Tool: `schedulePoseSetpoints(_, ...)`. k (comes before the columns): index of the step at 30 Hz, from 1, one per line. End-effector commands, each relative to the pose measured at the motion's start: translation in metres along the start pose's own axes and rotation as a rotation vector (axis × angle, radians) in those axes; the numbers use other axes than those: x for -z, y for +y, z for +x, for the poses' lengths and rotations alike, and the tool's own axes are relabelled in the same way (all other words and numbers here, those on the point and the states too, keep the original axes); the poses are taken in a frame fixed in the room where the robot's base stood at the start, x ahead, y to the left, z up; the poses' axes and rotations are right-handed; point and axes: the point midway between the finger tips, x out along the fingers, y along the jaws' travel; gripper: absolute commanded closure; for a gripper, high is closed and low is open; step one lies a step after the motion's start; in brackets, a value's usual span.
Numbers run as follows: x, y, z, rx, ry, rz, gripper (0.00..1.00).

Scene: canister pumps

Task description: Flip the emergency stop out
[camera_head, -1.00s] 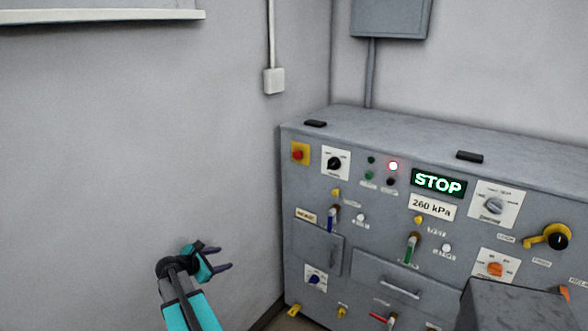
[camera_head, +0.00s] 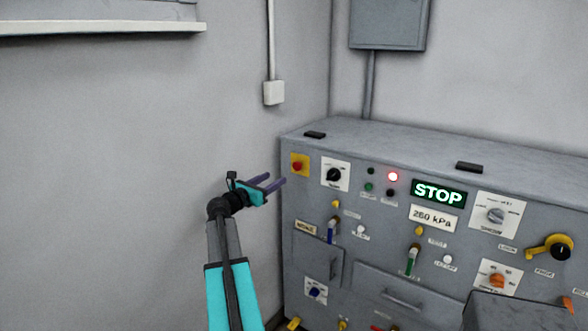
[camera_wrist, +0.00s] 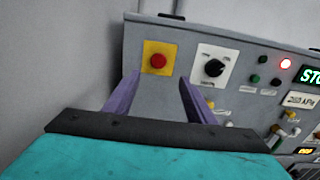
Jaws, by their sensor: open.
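The emergency stop is a red button on a yellow square plate (camera_head: 299,165) at the upper left of the grey control panel (camera_head: 350,268). In the wrist view the emergency stop (camera_wrist: 158,61) shows whole, above and between my two fingers. My gripper (camera_head: 279,183) is open and empty, just left of and a little below the button in the head view. The purple fingers of my gripper (camera_wrist: 160,98) are spread apart in the wrist view and appear short of the button. Whether the button is pressed in or out cannot be told.
A black rotary knob (camera_head: 334,174) on a white plate sits right of the button. Further right are a lit red lamp (camera_head: 393,176), a green STOP display (camera_head: 438,193) and a 260 kPa readout (camera_head: 433,217). A bare wall (camera_head: 120,170) stands at left.

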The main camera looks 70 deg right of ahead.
Motion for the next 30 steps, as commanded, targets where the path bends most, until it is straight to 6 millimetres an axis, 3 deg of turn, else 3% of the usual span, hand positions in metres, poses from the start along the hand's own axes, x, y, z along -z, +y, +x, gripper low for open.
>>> schedulePoseSetpoints(11, 0.000, 0.002, 0.012, -0.001, 0.001, 0.002, 0.50)
schedulePoseSetpoints(30, 0.000, 0.002, 0.091, 0.000, 0.002, 0.003, 0.50)
